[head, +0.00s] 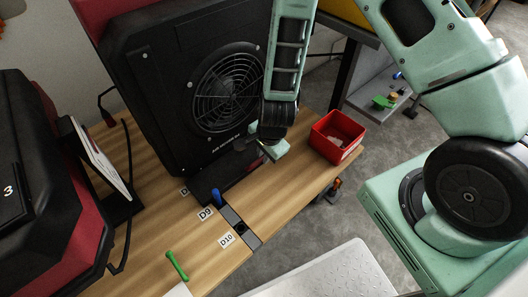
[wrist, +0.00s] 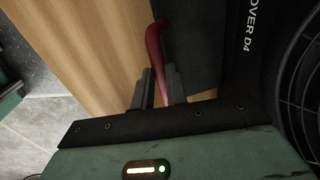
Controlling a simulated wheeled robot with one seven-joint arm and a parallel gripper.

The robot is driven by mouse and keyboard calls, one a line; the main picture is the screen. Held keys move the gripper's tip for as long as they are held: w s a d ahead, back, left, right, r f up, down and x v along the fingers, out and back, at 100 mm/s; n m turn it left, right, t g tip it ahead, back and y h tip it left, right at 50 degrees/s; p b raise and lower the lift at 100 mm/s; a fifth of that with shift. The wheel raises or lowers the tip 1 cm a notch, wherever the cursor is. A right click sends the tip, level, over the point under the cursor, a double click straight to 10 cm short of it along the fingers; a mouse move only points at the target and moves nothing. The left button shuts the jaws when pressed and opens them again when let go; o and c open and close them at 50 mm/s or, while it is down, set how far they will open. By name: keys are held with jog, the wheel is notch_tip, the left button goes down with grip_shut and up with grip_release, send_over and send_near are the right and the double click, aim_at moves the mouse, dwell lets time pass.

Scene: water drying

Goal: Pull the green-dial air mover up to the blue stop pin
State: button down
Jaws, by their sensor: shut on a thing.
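A large black air mover (head: 165,85) with a round fan grille (head: 228,88) stands on the wooden table in the head view. In the wrist view its dark face carries lettering ending in "OVER D4" (wrist: 249,25). No green dial shows on it. My gripper (head: 268,150) is low at its near right corner. In the wrist view my gripper (wrist: 160,88) is shut on a dark red curved handle (wrist: 154,42). The blue stop pin (head: 217,197) stands upright by label D9, close to the machine's black base; I cannot tell whether they touch.
A dark slotted strip (head: 240,228) crosses the table by labels D9 (head: 205,213) and D10 (head: 227,240). A red bin (head: 336,137) stands right of my gripper. A green stick (head: 177,265) lies near the front. A black and red machine (head: 35,190) fills the left.

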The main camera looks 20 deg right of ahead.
dwell(0.3)
jog(key=c, duration=1.4)
grip_release()
jog(key=s+r+p, duration=0.1)
jog(key=r+p, duration=0.1)
jog(key=r, duration=0.6)
jog(key=s+d+r+p, duration=0.1)
jog(key=s+r+p, duration=0.1)
jog(key=r, duration=0.7)
jog(key=shift+p, duration=0.55)
jog(key=shift+s, duration=0.1)
